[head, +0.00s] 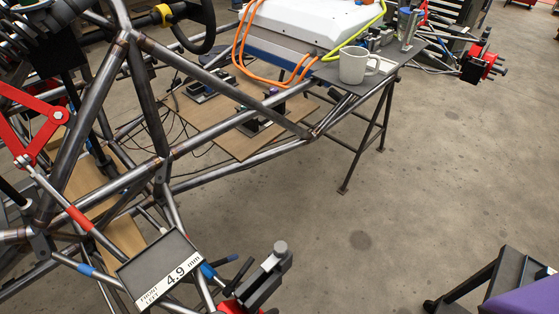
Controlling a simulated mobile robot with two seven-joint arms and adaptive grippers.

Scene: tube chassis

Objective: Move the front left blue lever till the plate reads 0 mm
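The plate (165,262) is a dark panel with a white strip reading "FRONT LEFT 4.9 mm". It sits tilted at the lower left, in front of the tube chassis (160,140). I cannot tell which of these is the lever. Neither of my grippers can be made out in the head view.
A dark grey block (265,275) with red metal below stands right of the plate. A red bracket (35,125) is at the left. A grey mug (354,66) stands on a dark bench at the top. A purple-topped cart (525,293) is at lower right. The floor between is clear.

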